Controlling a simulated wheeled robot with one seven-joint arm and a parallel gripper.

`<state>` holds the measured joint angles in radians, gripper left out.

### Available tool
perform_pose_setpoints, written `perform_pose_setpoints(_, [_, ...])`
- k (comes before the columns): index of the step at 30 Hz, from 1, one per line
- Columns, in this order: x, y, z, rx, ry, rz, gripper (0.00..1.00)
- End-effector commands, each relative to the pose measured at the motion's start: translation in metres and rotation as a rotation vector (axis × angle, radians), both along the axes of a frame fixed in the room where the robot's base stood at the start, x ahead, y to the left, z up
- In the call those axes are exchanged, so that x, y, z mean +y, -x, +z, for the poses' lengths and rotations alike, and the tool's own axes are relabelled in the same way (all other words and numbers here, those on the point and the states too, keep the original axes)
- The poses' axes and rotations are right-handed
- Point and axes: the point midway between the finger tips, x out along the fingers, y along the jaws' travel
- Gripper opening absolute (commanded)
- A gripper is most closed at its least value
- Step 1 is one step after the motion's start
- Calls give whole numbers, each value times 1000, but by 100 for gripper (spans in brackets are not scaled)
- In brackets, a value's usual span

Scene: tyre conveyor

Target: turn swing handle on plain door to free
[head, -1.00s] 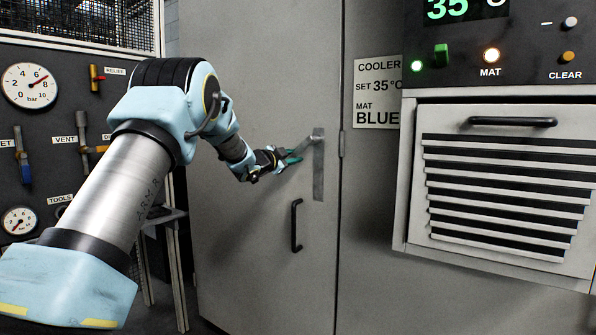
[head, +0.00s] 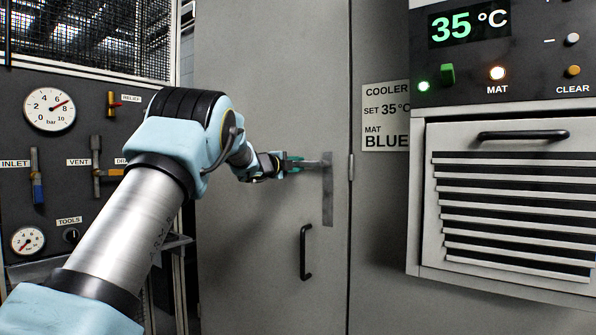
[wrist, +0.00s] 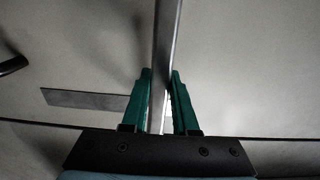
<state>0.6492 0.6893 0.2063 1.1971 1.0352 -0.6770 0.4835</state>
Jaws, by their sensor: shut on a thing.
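The plain door (head: 260,240) is a tall grey panel and looks closed. Its swing handle (head: 313,164) is a flat grey metal bar on a narrow vertical backing plate (head: 327,203). The bar now points left from the plate, about level. My gripper (head: 293,163), with green fingers, is shut on the outer part of the bar. In the wrist view the handle (wrist: 163,45) runs between the two green fingers of my gripper (wrist: 160,82), and the backing plate (wrist: 80,100) shows to the left. The handle's pivot is not clearly seen.
A black pull handle (head: 307,252) sits on the door below my gripper. A cooler sign (head: 386,116) and a louvred unit (head: 515,200) stand to the right. A gauge panel (head: 75,130) with valves is on the left, close to my arm.

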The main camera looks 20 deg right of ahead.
Motion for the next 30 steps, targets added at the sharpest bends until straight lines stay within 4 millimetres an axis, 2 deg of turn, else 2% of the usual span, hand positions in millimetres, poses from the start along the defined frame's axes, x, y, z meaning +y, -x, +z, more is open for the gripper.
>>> perform_pose_setpoints(17, [0,1,3,-27,-14,-1,0])
perform_pose_setpoints(18, [0,1,3,-27,-14,-1,32])
perform_pose_setpoints(25, [0,0,3,-24,-14,-1,57])
perform_pose_setpoints(30, [0,0,2,-24,-14,-1,57])
